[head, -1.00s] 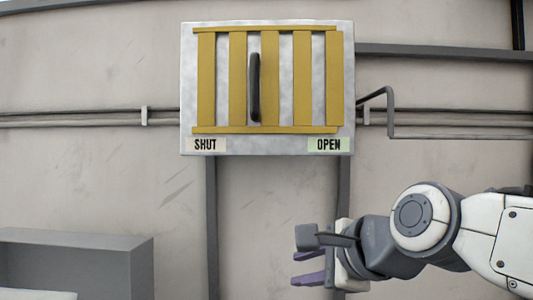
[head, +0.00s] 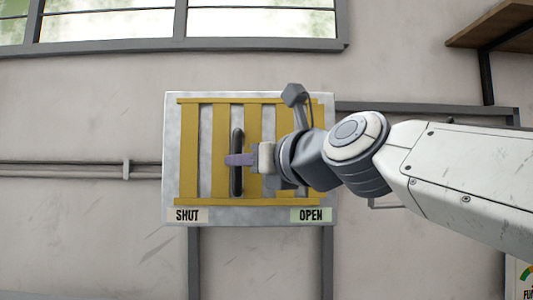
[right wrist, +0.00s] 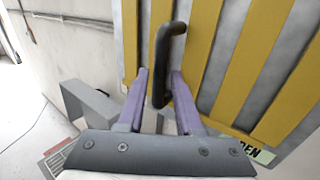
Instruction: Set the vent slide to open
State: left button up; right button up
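The vent (head: 325,160) is a pale metal panel on the wall with a yellow barred grille (head: 188,150). A SHUT label (head: 187,216) is at its lower left and an OPEN label (head: 311,215) at its lower right. The dark upright handle (head: 237,137) stands left of the panel's middle, nearer the SHUT side. My right gripper (head: 240,160) is at the handle. In the right wrist view, its two purple fingers (right wrist: 160,82) stand on either side of the handle (right wrist: 164,62), apparently with narrow gaps. My left gripper is not in view.
A grey pipe (head: 70,170) runs along the wall left of the panel. Grey posts (head: 194,260) stand below it. A window (head: 260,22) is above and a shelf (head: 490,25) is at the upper right. A grey box-like stand (right wrist: 95,105) shows in the right wrist view.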

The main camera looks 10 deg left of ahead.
aim_at(246, 150)
jog(key=shift+p+x, duration=0.3)
jog(key=shift+x, duration=1.15)
grip_shut()
dwell(0.3)
